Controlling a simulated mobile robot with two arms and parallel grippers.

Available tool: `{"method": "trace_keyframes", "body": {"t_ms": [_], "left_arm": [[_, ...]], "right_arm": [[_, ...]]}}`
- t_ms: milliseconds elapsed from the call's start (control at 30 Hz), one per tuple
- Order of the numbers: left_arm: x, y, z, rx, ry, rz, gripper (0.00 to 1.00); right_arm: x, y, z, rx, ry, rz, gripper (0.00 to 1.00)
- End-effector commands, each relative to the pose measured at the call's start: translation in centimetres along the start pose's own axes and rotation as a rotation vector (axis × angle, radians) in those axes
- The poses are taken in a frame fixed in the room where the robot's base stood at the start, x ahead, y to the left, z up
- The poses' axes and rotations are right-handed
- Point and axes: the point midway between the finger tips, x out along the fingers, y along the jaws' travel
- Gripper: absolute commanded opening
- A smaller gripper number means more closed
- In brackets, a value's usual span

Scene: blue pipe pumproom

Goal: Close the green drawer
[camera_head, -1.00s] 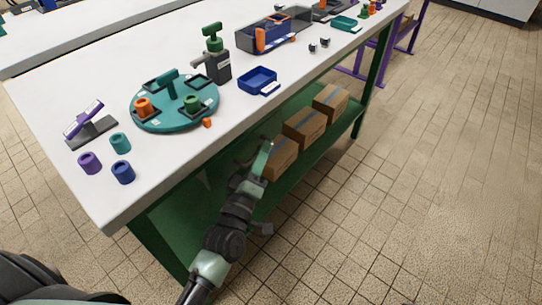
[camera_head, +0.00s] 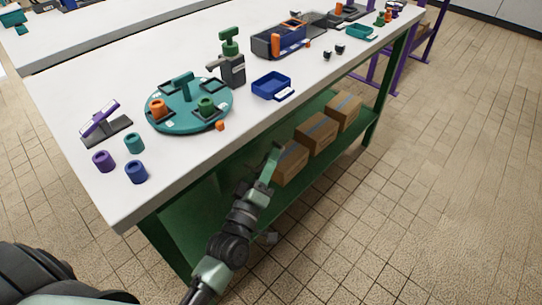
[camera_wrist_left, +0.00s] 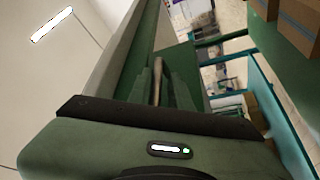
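No green drawer can be made out for sure in either view. The workbench (camera_head: 120,200) has a white top and a green frame, with a green lower shelf (camera_head: 318,172) under it. My left gripper (camera_head: 273,163) is at the bench's near long side, below the top's edge and in front of the nearest cardboard box. In the left wrist view its fingers (camera_wrist_left: 164,86) point forward along a green surface, with a thin brownish shape between or behind them. Whether they are apart or grip anything is unclear. My right gripper is not in view.
Several cardboard boxes (camera_head: 316,132) stand on the lower shelf. The tiled floor (camera_head: 440,180) at right is clear.

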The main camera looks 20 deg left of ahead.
Motion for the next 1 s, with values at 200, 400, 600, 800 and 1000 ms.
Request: {"method": "trace_keyframes", "body": {"t_ms": [200, 400, 600, 800, 1000], "left_arm": [[-4.0, 0.0, 0.0, 0.0, -0.003, -0.003, 0.2], [-6.2, 0.0, -0.1, 0.0, -0.001, -0.002, 0.2], [-6.6, 0.0, -0.1, 0.0, 0.0, -0.001, 0.2], [-6.6, 0.0, -0.1, 0.0, 0.0, -0.001, 0.2], [-6.6, 0.0, 0.0, 0.001, -0.002, -0.002, 0.2]], "right_arm": [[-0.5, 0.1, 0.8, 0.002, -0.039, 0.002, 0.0], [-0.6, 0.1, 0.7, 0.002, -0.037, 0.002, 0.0], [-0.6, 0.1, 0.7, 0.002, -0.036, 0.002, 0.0], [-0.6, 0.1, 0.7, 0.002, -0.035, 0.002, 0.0], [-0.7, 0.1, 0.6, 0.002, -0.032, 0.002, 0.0]]}}
